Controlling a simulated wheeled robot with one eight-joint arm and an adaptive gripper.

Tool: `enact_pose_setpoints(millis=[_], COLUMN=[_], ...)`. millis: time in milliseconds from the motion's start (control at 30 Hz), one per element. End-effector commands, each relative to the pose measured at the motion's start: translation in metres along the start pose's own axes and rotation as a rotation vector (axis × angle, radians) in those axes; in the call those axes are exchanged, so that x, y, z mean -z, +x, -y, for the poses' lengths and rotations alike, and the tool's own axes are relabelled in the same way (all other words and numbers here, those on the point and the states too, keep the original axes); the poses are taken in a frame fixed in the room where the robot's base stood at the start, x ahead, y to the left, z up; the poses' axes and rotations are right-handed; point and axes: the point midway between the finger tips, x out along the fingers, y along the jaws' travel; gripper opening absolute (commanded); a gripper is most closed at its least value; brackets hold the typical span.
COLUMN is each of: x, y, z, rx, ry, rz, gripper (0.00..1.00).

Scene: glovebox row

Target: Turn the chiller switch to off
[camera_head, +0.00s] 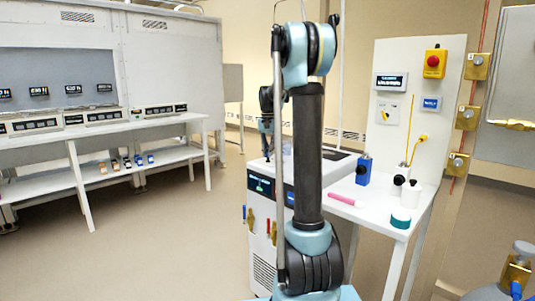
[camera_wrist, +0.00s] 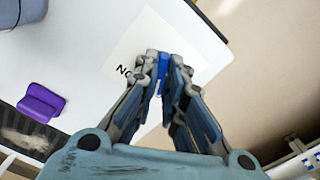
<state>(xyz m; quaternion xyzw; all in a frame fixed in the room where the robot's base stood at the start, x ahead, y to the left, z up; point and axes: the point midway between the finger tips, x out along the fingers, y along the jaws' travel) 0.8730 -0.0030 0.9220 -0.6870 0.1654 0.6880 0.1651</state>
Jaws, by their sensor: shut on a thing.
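The chiller (camera_head: 262,187) is a white box with a dark display panel, standing behind my arm in the head view. In the wrist view its pale top (camera_wrist: 85,55) carries a white label plate (camera_wrist: 135,45) with black letters, of which "NO" shows. A small blue piece (camera_wrist: 163,60), which looks like the switch handle, stands at that plate. My gripper (camera_wrist: 162,76) is shut on it, with a finger on each side. The fingers hide much of the handle and the rest of the lettering, so I cannot read its setting. The head view mostly hides my gripper behind my arm.
Open floor lies left of the chiller.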

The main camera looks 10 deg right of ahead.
Motion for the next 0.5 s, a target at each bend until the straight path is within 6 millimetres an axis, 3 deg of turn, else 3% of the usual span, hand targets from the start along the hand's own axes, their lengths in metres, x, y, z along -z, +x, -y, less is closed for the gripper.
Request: enact_pose_setpoints(millis=[500], x=[0.0006], y=[-0.0008], z=[0.0012], rx=[0.001], ry=[-0.071], rz=[-0.002], gripper=[0.0])
